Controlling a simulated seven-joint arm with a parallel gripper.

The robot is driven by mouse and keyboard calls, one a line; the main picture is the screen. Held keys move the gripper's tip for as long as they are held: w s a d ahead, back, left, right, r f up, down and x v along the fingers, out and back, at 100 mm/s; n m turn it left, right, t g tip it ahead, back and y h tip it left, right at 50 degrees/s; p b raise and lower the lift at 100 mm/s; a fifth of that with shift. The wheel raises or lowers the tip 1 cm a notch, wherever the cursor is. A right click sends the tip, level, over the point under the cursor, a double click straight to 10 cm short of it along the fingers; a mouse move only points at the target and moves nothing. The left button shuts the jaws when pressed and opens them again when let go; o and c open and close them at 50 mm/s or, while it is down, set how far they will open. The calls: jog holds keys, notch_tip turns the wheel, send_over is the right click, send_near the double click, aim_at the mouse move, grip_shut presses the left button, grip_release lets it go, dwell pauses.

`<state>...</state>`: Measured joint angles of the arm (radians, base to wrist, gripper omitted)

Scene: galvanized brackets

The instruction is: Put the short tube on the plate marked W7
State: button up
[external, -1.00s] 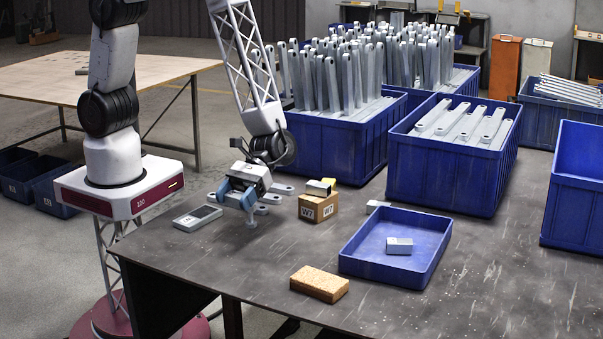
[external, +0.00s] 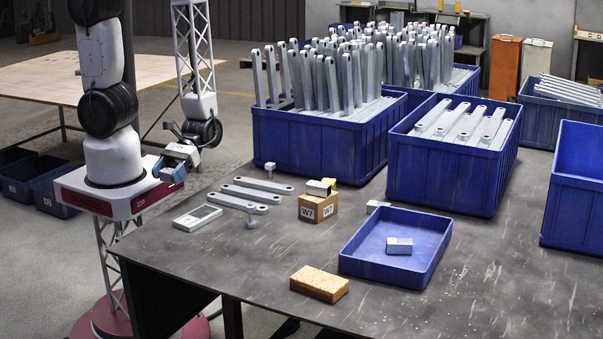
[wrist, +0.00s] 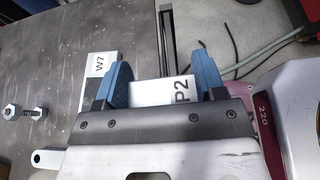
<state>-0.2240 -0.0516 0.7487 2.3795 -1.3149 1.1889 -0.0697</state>
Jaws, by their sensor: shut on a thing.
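My gripper (external: 171,172) is off the table's left edge, beside my base. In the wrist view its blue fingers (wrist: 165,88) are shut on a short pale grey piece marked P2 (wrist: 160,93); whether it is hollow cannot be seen. The plate marked W7 (wrist: 98,65) lies flat on the table left of the fingers. In the external view this plate (external: 198,217) is near the table's left edge, with nothing on it. Another short grey piece (external: 399,245) lies in the shallow blue tray (external: 362,262).
A cardboard box with W7 labels (external: 318,207) carries small pieces. Several flat bars (external: 245,202) and two bolts (external: 251,220) lie near the plate. A sponge (external: 319,284) is at the front. Blue crates (external: 320,150) of brackets stand behind.

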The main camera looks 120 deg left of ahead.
jog(key=shift+s, duration=1.55)
jog(key=shift+w, duration=0.15)
send_over(195, 216)
jog(key=shift+w+d+f, duration=0.1)
jog(key=shift+f, duration=0.7)
jog(key=shift+f, duration=0.1)
jog(key=shift+f, duration=1.65)
jog(key=shift+f, duration=0.1)
jog(key=o, duration=0.9)
jog(key=shift+o, duration=0.2)
